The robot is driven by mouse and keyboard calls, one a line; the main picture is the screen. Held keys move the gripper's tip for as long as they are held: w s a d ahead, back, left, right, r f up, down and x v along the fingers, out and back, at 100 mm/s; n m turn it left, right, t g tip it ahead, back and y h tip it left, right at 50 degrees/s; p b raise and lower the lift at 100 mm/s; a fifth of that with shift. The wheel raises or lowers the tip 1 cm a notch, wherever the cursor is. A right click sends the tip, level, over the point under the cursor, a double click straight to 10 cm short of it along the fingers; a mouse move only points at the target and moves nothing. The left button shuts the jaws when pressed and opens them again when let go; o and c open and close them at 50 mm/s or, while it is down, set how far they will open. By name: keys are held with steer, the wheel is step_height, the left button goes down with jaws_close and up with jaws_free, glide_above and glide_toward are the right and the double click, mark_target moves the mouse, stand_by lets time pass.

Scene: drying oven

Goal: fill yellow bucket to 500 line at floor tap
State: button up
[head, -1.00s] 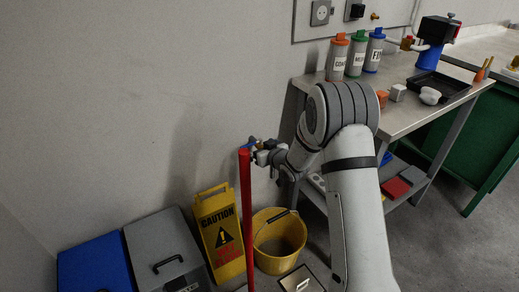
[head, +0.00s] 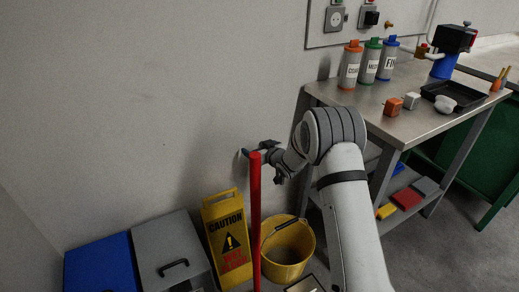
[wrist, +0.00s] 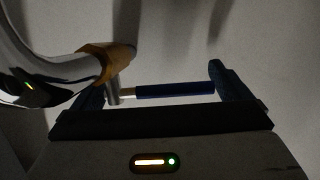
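The yellow bucket (head: 270,267) stands upright on the floor by the wall, its wire handle across its mouth. I cannot make out water or the 500 line in it. The floor tap is mostly hidden in the head view behind my gripper (head: 250,152) and a red pole. In the wrist view the tap shows as a brass body (wrist: 119,57) with a chrome spout (wrist: 40,65) and a blue lever (wrist: 175,90). My gripper (wrist: 158,90) is open, with one finger on each side of the lever's length. The right finger is close to the lever's tip; contact is unclear.
A red pole (head: 255,215) rises before the tap. A yellow caution sign (head: 227,240), a grey bin (head: 171,258) and a blue bin (head: 98,268) stand left of the bucket. A steel table (head: 420,122) with bottles and a tray stands right.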

steer(key=c, duration=0.7)
steer(key=shift+r, duration=0.1)
steer(key=shift+s+n+g+y+p, duration=0.1)
steer(key=shift+n+g+y+p, duration=0.25)
steer(key=shift+p, duration=0.35)
steer(key=shift+s+d+n+g+y+p, duration=0.1)
steer(key=shift+s+n+g+y+p, duration=0.15)
steer(key=shift+n+g+y+p, duration=0.55)
steer(key=shift+s+n+y+p, duration=0.15)
steer(key=shift+n+y+p, duration=0.15)
steer(key=shift+p, duration=0.55)
steer(key=shift+s+n+g+y, duration=0.1)
steer(key=shift+n+g+y, duration=0.15)
steer(key=shift+g, duration=0.2)
steer(key=shift+s+f, duration=0.15)
steer(key=shift+f, duration=0.2)
stand_by(4.1)
